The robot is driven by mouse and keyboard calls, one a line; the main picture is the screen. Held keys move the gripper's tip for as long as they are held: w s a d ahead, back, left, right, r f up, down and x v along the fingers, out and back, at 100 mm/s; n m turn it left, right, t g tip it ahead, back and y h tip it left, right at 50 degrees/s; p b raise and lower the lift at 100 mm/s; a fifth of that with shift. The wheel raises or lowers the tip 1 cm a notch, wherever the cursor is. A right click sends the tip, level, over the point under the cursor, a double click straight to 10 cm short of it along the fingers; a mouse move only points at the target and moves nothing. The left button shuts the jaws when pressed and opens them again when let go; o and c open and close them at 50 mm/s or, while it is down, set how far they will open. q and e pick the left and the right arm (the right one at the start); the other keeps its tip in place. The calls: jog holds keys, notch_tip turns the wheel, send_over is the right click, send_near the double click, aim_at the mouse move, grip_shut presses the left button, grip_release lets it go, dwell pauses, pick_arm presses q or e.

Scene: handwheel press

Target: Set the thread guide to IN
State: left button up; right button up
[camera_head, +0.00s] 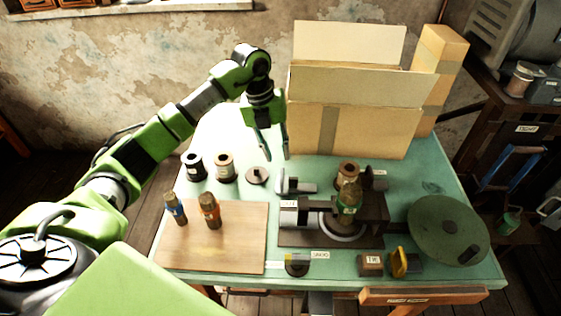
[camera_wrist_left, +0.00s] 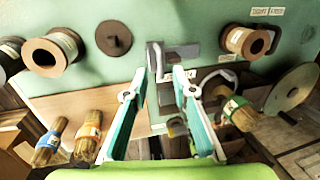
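I take a small grey bracket (camera_head: 283,182) with a short arm to the right, behind the press-like machine (camera_head: 372,218), to be the thread guide. I cannot read an IN mark on it. In the left wrist view the grey bracket (camera_wrist_left: 155,58) lies just beyond my fingertips, roughly between them. My left gripper (camera_head: 276,157) is open and empty, pointing down above the back of the green table. In the left wrist view its two teal fingers (camera_wrist_left: 159,72) are apart with nothing between them. My right gripper is not in view.
Spools (camera_head: 225,168) and a dark disc (camera_head: 257,176) stand left of the bracket. Brushes (camera_head: 210,212) stand on a wooden board (camera_head: 240,245). A cardboard box (camera_head: 370,130) blocks the back. A large green disc (camera_head: 447,228) lies at the right.

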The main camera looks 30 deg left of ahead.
aim_at(282, 170)
pick_arm(q)
jog(key=f, duration=0.3)
jog(key=d+f+p, duration=0.1)
jog(key=f, duration=0.1)
jog(key=shift+w+f, duration=0.3)
grip_shut()
